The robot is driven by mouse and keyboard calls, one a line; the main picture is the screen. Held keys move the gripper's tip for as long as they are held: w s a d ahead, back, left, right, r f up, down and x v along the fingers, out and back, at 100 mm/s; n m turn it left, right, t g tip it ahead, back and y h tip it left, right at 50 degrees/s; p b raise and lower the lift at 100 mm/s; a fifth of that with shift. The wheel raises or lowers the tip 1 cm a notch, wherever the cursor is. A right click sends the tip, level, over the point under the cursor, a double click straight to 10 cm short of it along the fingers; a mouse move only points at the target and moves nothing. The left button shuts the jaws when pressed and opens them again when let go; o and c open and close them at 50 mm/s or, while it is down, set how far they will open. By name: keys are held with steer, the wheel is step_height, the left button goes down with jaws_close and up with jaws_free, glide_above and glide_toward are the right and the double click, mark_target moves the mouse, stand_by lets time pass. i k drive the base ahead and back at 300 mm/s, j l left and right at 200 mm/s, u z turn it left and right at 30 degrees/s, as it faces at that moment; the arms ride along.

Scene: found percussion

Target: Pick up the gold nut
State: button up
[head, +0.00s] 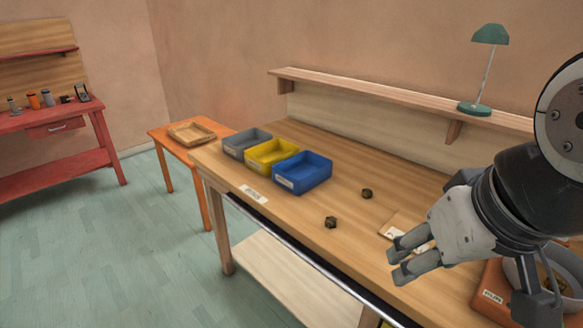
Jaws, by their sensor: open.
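Two small dark, brownish faceted pieces lie on the wooden workbench (350,255) in the head view. One piece (331,222) is near the front edge, and the other piece (367,194) is farther back. They look like nuts, but I cannot tell whether either is gold. My gripper (397,261) is open, at the right, with its fingers pointing left. It appears above the bench, to the right of both pieces and apart from them. A pale board (393,221) is partly hidden behind the fingers.
Grey (233,147), yellow (257,163) and blue bins (289,186) stand in a row at the bench's left. A grey bowl (514,271) and orange box (487,300) are at lower right, partly covered by my arm. A green lamp (474,108) stands on the back shelf.

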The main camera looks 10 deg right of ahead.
mark_target(330, 221)
steer(key=i+j+z, duration=0.45)
steer(key=j+z, duration=0.25)
steer(key=j, duration=0.15)
steer(key=i+j+z, duration=0.25)
steer(key=k+j, duration=0.05)
steer(key=k, duration=0.05)
